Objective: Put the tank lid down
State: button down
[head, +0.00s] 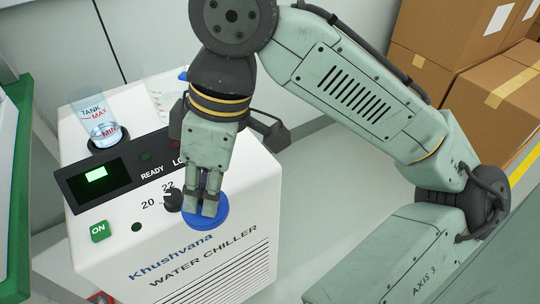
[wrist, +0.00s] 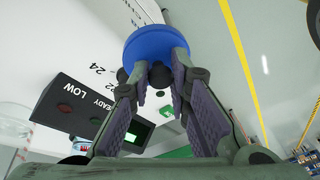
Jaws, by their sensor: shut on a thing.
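My gripper (head: 210,207) is shut on the blue tank lid (head: 221,213), pointing down over the front of the white water chiller (head: 120,254). In the wrist view the lid (wrist: 157,42) is a round blue disc beyond my fingertips (wrist: 157,80), with a dark grip between them. In the head view my fingers hide part of the lid. Whether the lid touches the chiller cannot be told. The clear tank gauge (head: 101,128), marked MAX and MIN, is at the chiller's upper left.
The chiller has a dark display panel (head: 92,176), a green ON button (head: 99,231) and a black dial (head: 173,200). A clear marked vessel (head: 160,104) is partly hidden behind my gripper. Cardboard boxes (head: 499,110) stand at right. Grey floor beside the chiller (head: 325,190) is clear.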

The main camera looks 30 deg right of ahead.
jog(key=shift+s+d+f, duration=0.1)
jog(key=shift+s+f, duration=0.25)
jog(key=shift+s, duration=0.05)
jog(key=shift+d+f, duration=0.1)
jog(key=shift+d, duration=0.1)
jog(key=p, duration=0.1)
send_over(234, 159)
jog(key=d, duration=0.1)
jog(key=shift+s+f, duration=0.15)
jog(key=shift+f, duration=2.35)
jog(key=shift+f, duration=0.1)
jog(key=c, duration=1.5)
grip_release()
jog(key=v, duration=1.2)
jog(key=shift+p, duration=0.35)
